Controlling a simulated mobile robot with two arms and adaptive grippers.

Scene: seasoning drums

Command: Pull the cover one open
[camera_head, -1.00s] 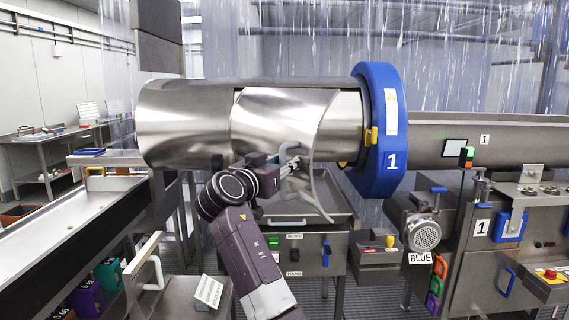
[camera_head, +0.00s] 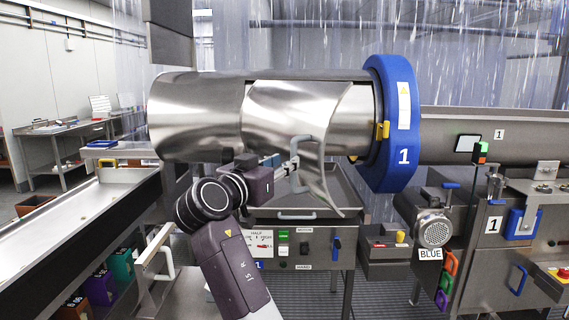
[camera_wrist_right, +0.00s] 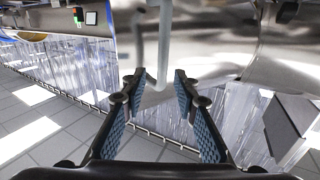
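The drum (camera_head: 195,110) lies horizontally in the middle of the head view, with a blue ring (camera_head: 402,120) marked 1 at its right end. Its curved steel cover (camera_head: 290,112) hangs at the front, its lower right corner standing out from the drum. A light grey bar handle (camera_head: 302,146) is on the cover. My right gripper (camera_head: 291,165) is at the handle, coming from the lower left. In the right wrist view, its two blue-padded fingers (camera_wrist_right: 156,88) are spread, with the handle (camera_wrist_right: 164,45) between their tips and gaps visible. My left gripper is out of view.
A control box (camera_head: 290,245) and a tray stand below the drum. A motor (camera_head: 434,230) and a machine with a blue handle (camera_head: 522,222) stand at the right. A steel conveyor (camera_head: 60,225) runs along the left. Plastic curtains hang behind.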

